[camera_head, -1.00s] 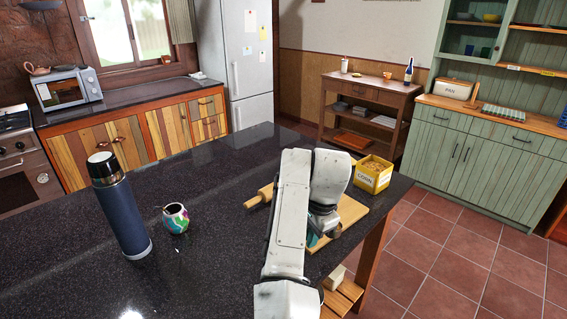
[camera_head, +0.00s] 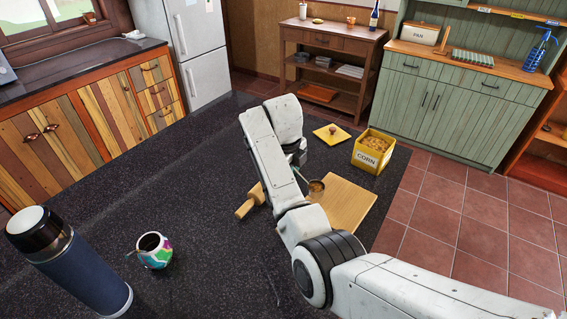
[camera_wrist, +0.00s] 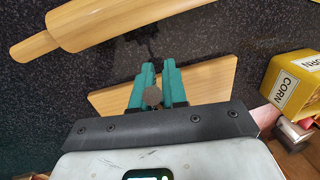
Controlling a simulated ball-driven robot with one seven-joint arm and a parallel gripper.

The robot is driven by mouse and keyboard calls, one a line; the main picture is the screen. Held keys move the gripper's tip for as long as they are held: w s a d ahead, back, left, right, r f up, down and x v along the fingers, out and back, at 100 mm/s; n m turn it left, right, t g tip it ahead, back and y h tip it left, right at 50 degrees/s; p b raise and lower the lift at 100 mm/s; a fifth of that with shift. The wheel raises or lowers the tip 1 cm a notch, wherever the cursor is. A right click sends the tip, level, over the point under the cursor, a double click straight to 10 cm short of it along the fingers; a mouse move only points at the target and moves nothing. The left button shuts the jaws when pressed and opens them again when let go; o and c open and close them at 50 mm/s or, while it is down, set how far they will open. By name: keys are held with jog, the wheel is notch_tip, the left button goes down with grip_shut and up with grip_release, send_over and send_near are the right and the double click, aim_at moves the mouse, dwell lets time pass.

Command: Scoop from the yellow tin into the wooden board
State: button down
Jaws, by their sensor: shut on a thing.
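The yellow tin (camera_head: 367,160), labelled CORN, stands open beyond the wooden board (camera_head: 352,205), full of golden pieces. It also shows at the right of the wrist view (camera_wrist: 285,85). A scoop (camera_head: 316,188) with a small round bowl is over the board's left part; its bowl looks brownish-gold inside. Whether it touches the board is unclear. In the wrist view, my gripper (camera_wrist: 158,80) has its teal fingers shut on the scoop's handle, whose round grey end (camera_wrist: 153,96) shows between them. My arm mostly hides the gripper in the head view.
A yellow lid (camera_head: 332,134) lies left of the tin. A rolling pin (camera_head: 250,202) lies left of the board. A painted cup (camera_head: 155,251) and a dark blue flask (camera_head: 75,265) stand at the left. Dark counter is clear between them and the rolling pin.

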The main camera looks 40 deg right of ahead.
jog(key=shift+s+d+r+m+t+y+p, duration=0.2)
jog(key=shift+s+d+r+t+y, duration=0.35)
jog(key=shift+s+t, duration=1)
jog(key=shift+s+d+r+m+t+y+p, duration=0.15)
jog(key=shift+s+d+r+t+y, duration=0.4)
jog(key=shift+s+t, duration=1)
jog(key=shift+s+d+r+m+t+y+p, duration=0.1)
jog(key=shift+s+d+r+m+t+y, duration=0.5)
jog(key=shift+t, duration=1.6)
jog(key=shift+s+a+f+n+b, duration=0.15)
jog(key=shift+s+a+n+b, duration=0.05)
jog(key=shift+s+n+b, duration=0.25)
jog(key=shift+s+d+r+m+t+y+b, duration=0.25)
jog(key=shift+s+t+b, duration=0.5)
jog(key=shift+b, duration=1.55)
jog(key=shift+s+d+r+m+t+y+b, duration=0.15)
jog(key=shift+s+r+t+y+b, duration=0.2)
jog(key=shift+t+b, duration=1.3)
jog(key=shift+s+d+f+m+t+y+b, duration=0.1)
jog(key=shift+s+d+t+b, duration=0.2)
jog(key=shift+s+t+b, duration=0.8)
jog(key=shift+s+d+r+m+t+y+b, duration=0.1)
jog(key=shift+s+d+b, duration=0.25)
jog(key=shift+b, duration=1.4)
jog(key=shift+s+d+f+m+t+y+b, duration=0.15)
jog(key=shift+s+t+b, duration=0.55)
jog(key=shift+b, duration=0.75)
jog(key=shift+s+d+t+b, duration=0.3)
jog(key=shift+s+t+b, duration=0.5)
jog(key=shift+b, duration=0.9)
